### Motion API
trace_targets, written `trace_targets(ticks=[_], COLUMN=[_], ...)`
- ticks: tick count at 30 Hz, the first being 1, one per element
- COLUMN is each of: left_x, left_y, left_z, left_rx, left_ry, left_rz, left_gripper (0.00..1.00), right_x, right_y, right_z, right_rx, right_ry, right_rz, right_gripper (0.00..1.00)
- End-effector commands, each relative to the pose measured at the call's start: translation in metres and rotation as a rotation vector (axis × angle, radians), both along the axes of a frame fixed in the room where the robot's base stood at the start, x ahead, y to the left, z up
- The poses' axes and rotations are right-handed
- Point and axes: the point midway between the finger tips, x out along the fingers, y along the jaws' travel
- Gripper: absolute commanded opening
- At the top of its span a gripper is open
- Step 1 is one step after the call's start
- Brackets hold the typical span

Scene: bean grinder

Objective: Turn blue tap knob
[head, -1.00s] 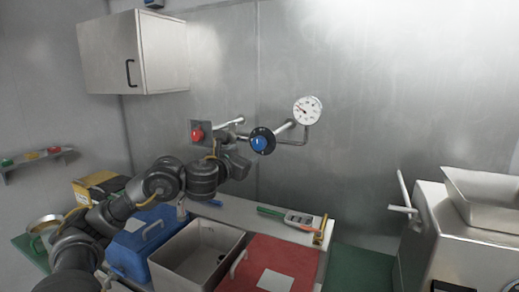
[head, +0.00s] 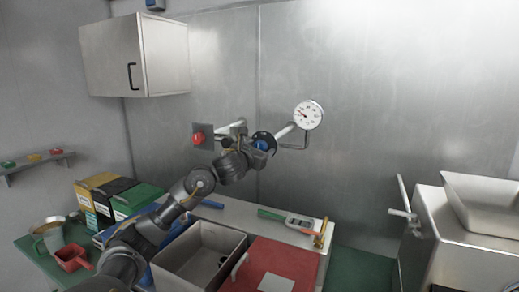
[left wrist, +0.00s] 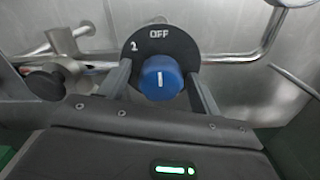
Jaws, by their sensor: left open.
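The blue tap knob (head: 263,145) sits on a dark round dial plate on the wall pipe, left of the gauge. In the left wrist view the knob (left wrist: 161,78) has a white line pointing up towards the word OFF on the dial plate (left wrist: 165,45), with a 2 at its upper left. My left gripper (head: 258,147) is open. In the left wrist view its two fingers (left wrist: 160,88) stand on either side of the knob; I cannot tell if they touch it. My right gripper is not in view.
A red button (head: 198,138) on a wall plate lies left of the knob. A round white gauge (head: 308,114) is at its upper right. Below stand a counter with an open grey bin (head: 165,262), a red box (head: 250,282) and tools. A metal machine (head: 465,240) stands at the right.

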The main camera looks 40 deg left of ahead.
Motion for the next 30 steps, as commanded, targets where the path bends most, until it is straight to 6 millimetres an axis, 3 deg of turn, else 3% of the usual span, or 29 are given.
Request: trace_targets(ticks=[2, 12, 23, 30], left_x=[-0.0002, -0.0005, -0.0006, -0.0005], left_y=[0.0001, 0.0001, 0.0002, 0.0], left_z=[-0.0001, -0.0001, -0.0003, -0.0011], left_rx=[0.0, 0.0, -0.059, -0.218], left_ry=[0.0, 0.0, -0.019, -0.069], left_rz=[0.0, 0.0, 0.001, 0.001], left_gripper=[0.64, 0.2, 0.19, 0.19], right_x=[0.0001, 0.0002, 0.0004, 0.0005], right_y=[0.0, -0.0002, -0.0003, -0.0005], right_z=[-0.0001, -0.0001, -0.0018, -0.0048], right_rx=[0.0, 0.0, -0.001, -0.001], right_ry=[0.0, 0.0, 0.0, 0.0], right_rz=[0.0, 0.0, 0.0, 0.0], right_gripper=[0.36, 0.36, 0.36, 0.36])
